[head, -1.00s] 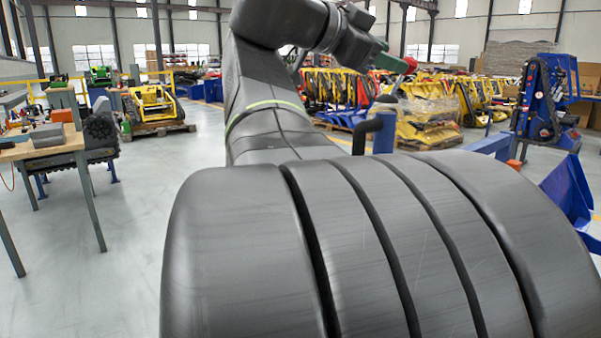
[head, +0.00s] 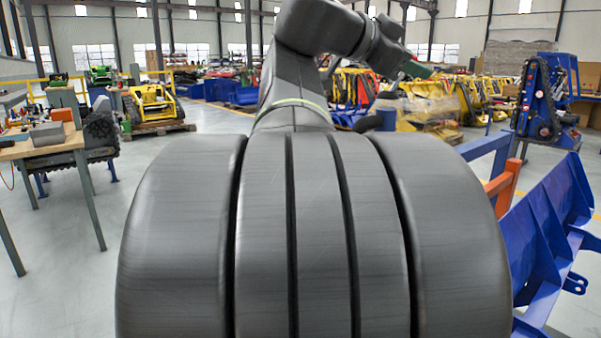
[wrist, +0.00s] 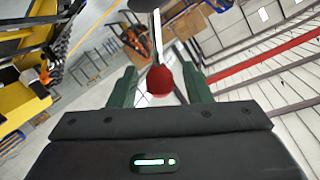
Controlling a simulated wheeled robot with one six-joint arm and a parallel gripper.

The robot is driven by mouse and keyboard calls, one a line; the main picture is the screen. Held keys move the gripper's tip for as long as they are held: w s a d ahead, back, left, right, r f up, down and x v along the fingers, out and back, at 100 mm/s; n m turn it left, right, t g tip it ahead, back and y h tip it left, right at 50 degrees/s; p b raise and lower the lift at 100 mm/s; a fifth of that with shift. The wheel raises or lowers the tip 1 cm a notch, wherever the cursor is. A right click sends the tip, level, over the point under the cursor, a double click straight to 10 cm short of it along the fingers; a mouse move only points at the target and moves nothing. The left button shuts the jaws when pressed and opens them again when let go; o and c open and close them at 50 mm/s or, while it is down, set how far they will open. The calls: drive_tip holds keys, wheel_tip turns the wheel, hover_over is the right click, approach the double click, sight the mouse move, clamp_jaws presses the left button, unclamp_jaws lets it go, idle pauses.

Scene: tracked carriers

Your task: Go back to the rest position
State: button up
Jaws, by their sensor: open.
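My gripper (wrist: 160,68) is open, with its two dark green fingers apart in the wrist view. A red rounded knob (wrist: 159,80) on a pale rod shows between the fingers. I cannot tell whether it lies between them or beyond their tips. No finger visibly presses on it. In the head view my gripper (head: 416,70) is small, at the far end of my raised, bent arm, right of the middle. My dark arm fills the lower middle and hides much of what stands behind it.
A workbench (head: 50,150) with tools stands at the left. Blue bucket parts (head: 545,235) and an orange post (head: 505,185) stand close at the right. A blue tracked unit (head: 540,100) is behind them. Yellow machines (head: 152,105) stand farther back.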

drive_tip(key=shift+a, duration=0.1)
drive_tip(key=p+v, duration=0.2)
drive_tip(key=v, duration=1.2)
drive_tip(key=b+x, duration=0.2)
drive_tip(key=x, duration=1.2)
drive_tip(key=shift+s, duration=0.1)
drive_tip(key=shift+w+r+p, duration=0.2)
drive_tip(key=shift+w+p, duration=0.05)
drive_tip(key=shift+p, duration=0.15)
drive_tip(key=shift+w+r+n+p, duration=0.1)
drive_tip(key=shift+n+p, duration=0.2)
drive_tip(key=shift+p, duration=0.15)
drive_tip(key=shift+w+a+n+p, duration=0.15)
drive_tip(key=shift+n+p, duration=0.15)
drive_tip(key=shift+p, duration=0.2)
drive_tip(key=shift+f, duration=0.2)
